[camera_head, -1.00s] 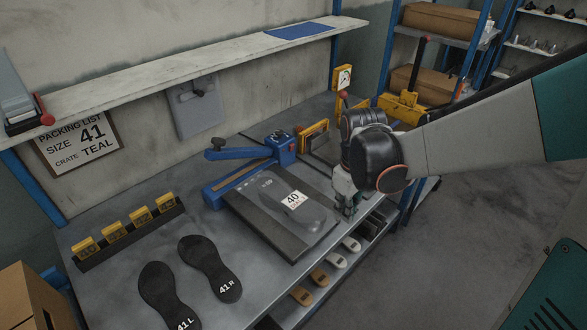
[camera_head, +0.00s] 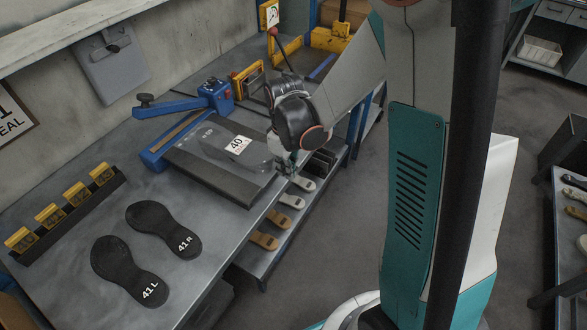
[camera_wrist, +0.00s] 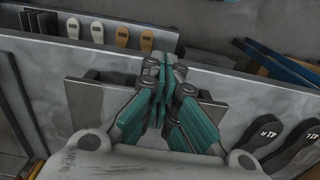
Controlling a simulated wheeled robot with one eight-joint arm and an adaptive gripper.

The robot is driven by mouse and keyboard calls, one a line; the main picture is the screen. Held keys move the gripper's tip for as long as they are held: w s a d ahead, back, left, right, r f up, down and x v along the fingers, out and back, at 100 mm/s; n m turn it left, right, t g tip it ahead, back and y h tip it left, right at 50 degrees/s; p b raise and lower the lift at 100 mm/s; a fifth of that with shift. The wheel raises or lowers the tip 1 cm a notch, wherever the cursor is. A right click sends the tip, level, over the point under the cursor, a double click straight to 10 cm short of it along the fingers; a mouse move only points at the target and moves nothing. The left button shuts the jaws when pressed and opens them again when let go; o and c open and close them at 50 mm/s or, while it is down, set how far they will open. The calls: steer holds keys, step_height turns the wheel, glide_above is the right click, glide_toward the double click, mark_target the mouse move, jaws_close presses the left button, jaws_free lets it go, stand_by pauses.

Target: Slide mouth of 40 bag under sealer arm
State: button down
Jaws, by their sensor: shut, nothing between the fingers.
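The 40 bag (camera_head: 213,142) is clear, with a dark sole inside and a white 40 label (camera_head: 238,145). It lies flat on a dark plate (camera_head: 225,187) in front of the blue sealer (camera_head: 155,160). The sealer arm (camera_head: 170,107) is raised and runs left from the blue head (camera_head: 215,95). I cannot tell exactly where the bag's mouth ends relative to the sealing bar. My gripper (camera_head: 288,168) is at the plate's right end, beside the bag, pointing down. In the wrist view its teal fingers (camera_wrist: 163,75) are shut and empty; they hide part of the plate.
Black soles 41 L (camera_head: 130,270) and 41 R (camera_head: 165,230) lie on the bench to the left. A rack of yellow tags (camera_head: 65,210) stands behind them. Tan and white soles (camera_head: 265,240) fill a shelf below the bench's front edge. Yellow fixtures (camera_head: 247,80) stand behind my gripper.

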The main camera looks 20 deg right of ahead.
mark_target(262, 157)
steer(key=shift+w+a, duration=0.45)
steer(key=shift+w, duration=0.2)
steer(key=shift+r, duration=0.1)
steer(key=w+a, duration=0.1)
steer(key=w, duration=0.1)
steer(key=w+a, duration=0.2)
steer(key=w, duration=0.1)
steer(key=shift+w+a+b, duration=0.3)
steer(key=shift+w+a, duration=0.05)
steer(key=shift+a, duration=0.05)
steer(key=shift+s, duration=0.1)
